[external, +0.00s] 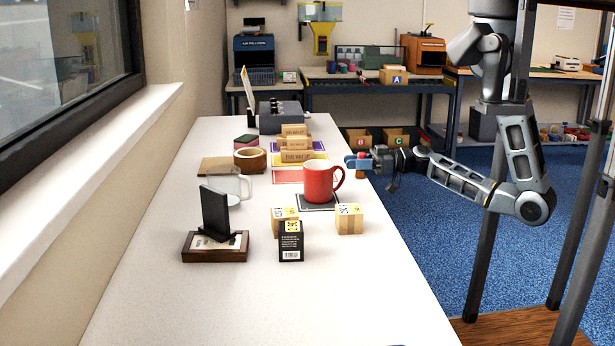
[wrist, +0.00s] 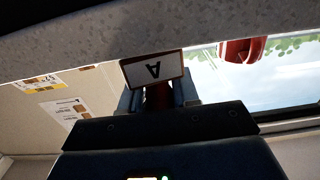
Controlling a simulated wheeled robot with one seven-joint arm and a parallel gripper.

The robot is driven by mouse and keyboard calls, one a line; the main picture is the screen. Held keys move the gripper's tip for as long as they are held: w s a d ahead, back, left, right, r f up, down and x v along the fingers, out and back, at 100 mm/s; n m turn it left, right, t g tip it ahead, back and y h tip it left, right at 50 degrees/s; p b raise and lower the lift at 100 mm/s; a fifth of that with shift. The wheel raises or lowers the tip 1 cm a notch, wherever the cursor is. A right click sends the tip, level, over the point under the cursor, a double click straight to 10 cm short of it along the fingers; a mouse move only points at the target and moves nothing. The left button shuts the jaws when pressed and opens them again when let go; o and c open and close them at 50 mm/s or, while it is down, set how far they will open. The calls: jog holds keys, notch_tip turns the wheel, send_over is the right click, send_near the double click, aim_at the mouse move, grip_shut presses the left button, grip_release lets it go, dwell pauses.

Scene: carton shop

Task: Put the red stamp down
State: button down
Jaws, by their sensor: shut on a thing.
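My gripper (external: 360,162) is at the right edge of the white table, beside the red mug and above table height. It is shut on the red stamp (external: 361,155), mostly hidden by the fingers in the external view. In the wrist view the stamp's pale face with a dark letter A (wrist: 153,69) shows beyond my gripper (wrist: 158,98), its red body between the fingers. A red-bordered sheet (external: 288,175) lies flat on the table, left of my gripper. Yellow and purple sheets lie behind it, with small cardboard boxes (external: 296,155) on or beside them.
The red mug (external: 318,182) stands on a dark mat close to my gripper. Small cartons (external: 349,219) and a black box (external: 291,241) stand nearer the camera. A clear mug (external: 229,186), tape roll (external: 250,159) and black stand (external: 215,212) are on the left. The table front (external: 260,305) is clear.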

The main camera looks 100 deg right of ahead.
jog(key=shift+w, duration=0.85)
jog(key=shift+w+r+p, duration=0.15)
jog(key=shift+w+p, duration=0.65)
jog(key=shift+w, duration=1.55)
jog(key=shift+f+b, duration=0.25)
jog(key=shift+b, duration=0.1)
jog(key=c, duration=0.8)
grip_release()
jog(key=shift+c, duration=0.2)
jog(key=shift+r+p, duration=0.2)
jog(key=shift+p, duration=0.55)
jog(key=s+b, duration=0.1)
jog(key=s, duration=0.1)
jog(key=s+b, duration=0.1)
jog(key=s, duration=0.1)
jog(key=s+f+b, duration=0.1)
jog(key=s, duration=0.1)
jog(key=shift+s+a, duration=0.15)
jog(key=shift+s, duration=0.25)
jog(key=shift+s+r, duration=0.1)
jog(key=shift+s, duration=0.45)
